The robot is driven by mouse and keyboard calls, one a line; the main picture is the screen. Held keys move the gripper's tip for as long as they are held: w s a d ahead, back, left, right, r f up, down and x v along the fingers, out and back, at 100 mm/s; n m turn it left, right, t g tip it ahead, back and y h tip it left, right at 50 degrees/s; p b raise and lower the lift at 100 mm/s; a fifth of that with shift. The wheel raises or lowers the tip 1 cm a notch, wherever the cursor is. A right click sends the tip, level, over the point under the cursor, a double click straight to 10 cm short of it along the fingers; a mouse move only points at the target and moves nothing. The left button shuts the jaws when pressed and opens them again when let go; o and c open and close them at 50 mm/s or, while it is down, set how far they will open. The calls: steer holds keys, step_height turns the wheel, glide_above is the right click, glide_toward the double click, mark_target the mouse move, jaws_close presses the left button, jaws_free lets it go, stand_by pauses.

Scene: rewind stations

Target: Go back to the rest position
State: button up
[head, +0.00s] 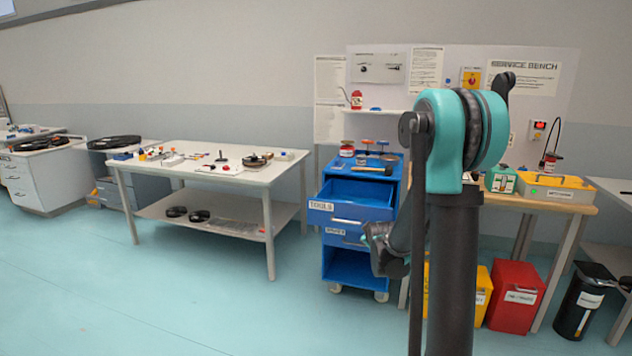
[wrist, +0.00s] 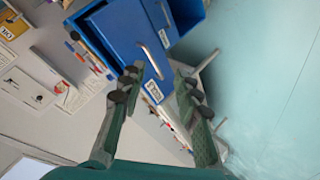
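My gripper (wrist: 158,100) shows in the wrist view with its two fingers apart and nothing between them. The blue tool cart (wrist: 125,35) is beyond the fingertips there, with a drawer handle in sight. In the head view my arm stands upright at the right of centre, in front of the service bench. My gripper end (head: 385,250) hangs low at the arm's left, in front of the lower part of the blue tool cart (head: 350,225). The cart's top drawer (head: 350,205) is pulled open. The arm hides part of the bench.
A white table (head: 240,175) with small parts stands left of the cart. The wooden service bench (head: 540,203) carries a yellow-topped tray (head: 555,190). Yellow (head: 483,290) and red (head: 515,295) bins and a black bin (head: 580,305) stand below. The floor at front left is clear.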

steer(key=s+f+m+g, duration=0.3)
steer(key=s+m, duration=0.1)
steer(key=s, duration=1.4)
steer(key=s+f+m+g, duration=0.3)
steer(key=s+m+g, duration=0.1)
steer(key=s, duration=1.5)
steer(key=shift+m, duration=0.3)
